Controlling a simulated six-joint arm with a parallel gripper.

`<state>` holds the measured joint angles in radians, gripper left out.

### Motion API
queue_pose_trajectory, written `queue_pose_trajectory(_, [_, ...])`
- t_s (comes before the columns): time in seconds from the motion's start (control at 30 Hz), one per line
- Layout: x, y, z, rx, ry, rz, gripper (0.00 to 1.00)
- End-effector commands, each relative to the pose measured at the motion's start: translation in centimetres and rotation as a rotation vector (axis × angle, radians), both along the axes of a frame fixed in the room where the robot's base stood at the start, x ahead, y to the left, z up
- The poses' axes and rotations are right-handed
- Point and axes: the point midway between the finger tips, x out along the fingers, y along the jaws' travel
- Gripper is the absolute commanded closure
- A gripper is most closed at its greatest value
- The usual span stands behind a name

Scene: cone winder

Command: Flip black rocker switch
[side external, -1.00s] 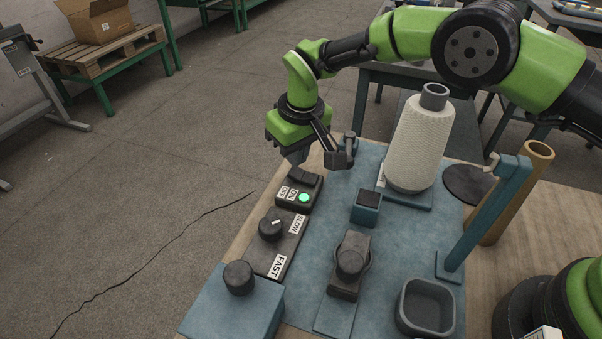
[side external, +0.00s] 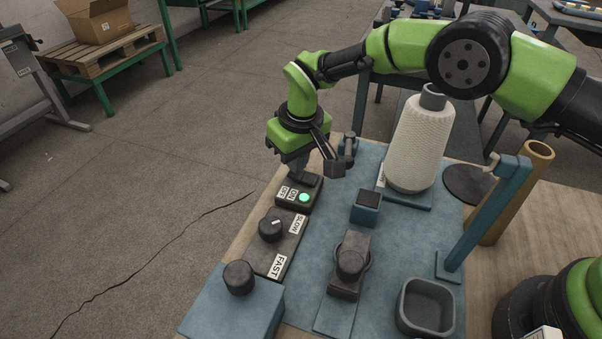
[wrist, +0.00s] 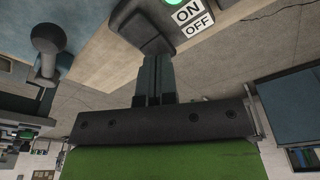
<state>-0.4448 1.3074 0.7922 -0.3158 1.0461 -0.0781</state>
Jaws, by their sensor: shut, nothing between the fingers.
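The black rocker switch (side external: 311,179) sits at the back end of a dark box with ON and OFF labels (side external: 288,193) and a lit green lamp (side external: 304,197). My gripper (side external: 298,178) is shut and empty, pointing down at the rocker's left side. In the wrist view the fingertips (wrist: 155,60) meet the edge of the dark rocker (wrist: 143,25) and hide part of it. I cannot tell whether they press on it. The rocker's tilt is hard to read.
A SLOW/FAST knob (side external: 271,226) stands in front of the switch box. A lever post (side external: 349,146) is close behind to the right. The white yarn cone (side external: 418,145) stands further right. Bare floor lies left of the table edge.

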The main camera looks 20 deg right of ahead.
Motion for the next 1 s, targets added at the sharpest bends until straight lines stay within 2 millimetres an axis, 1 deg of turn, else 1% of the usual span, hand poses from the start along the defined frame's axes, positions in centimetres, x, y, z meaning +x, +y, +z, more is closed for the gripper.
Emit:
queue_pose_trajectory(0.8, [0.0, 0.0, -1.3, 0.0, 0.001, 0.0, 1.0])
queue_pose_trajectory(0.9, [0.0, 0.0, -1.1, 0.0, 0.0, 0.0, 1.0])
queue_pose_trajectory(1.0, [0.0, 0.0, -0.4, 0.0, -0.001, 0.0, 1.0])
